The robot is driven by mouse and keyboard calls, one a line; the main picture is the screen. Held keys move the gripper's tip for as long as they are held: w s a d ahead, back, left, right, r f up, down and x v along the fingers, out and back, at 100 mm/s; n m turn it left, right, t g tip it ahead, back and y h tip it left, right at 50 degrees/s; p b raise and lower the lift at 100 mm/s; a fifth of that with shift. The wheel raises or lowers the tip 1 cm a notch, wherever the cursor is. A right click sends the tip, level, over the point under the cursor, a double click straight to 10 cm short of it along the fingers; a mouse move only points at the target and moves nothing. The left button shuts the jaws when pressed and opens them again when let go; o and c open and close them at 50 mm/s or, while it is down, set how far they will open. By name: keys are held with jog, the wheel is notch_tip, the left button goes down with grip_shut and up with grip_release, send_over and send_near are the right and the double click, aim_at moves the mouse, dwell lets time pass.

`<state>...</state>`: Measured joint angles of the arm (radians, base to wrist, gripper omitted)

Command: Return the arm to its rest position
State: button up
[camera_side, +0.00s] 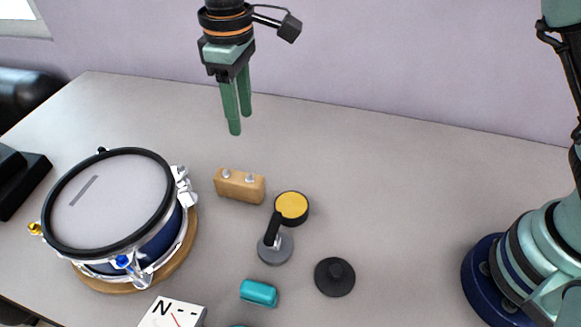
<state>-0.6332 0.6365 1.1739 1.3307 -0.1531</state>
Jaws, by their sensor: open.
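My gripper (240,122) hangs from above with its two green fingers pointing down. The fingers are apart with nothing between them. It is in the air above the back middle of the table, behind the tan block (240,186) in the picture, and appears to touch nothing. My arm's base stands at the right edge. The links between base and gripper are mostly out of the picture.
A blue drum (112,203) with a grey head sits on a round wooden board at left. A yellow-topped black piece (292,207), a black knobbed disc (335,277), a teal cylinder (259,293) and a white card (172,314) lie nearer. The table's right middle is clear.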

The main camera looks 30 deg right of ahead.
jog(key=s+d+r+m+t, duration=0.15)
jog(key=d+r, duration=0.25)
jog(key=d, duration=0.4)
jog(key=s+d+r+m+t, duration=0.1)
jog(key=d+r+m, duration=0.25)
jog(key=d, duration=0.45)
jog(key=s+d+f+m+t, duration=0.2)
jog(key=s+d+m+t, duration=0.1)
jog(key=s+d, duration=0.7)
jog(key=d+m, duration=0.1)
jog(key=d, duration=0.3)
jog(key=shift+s+d, duration=0.15)
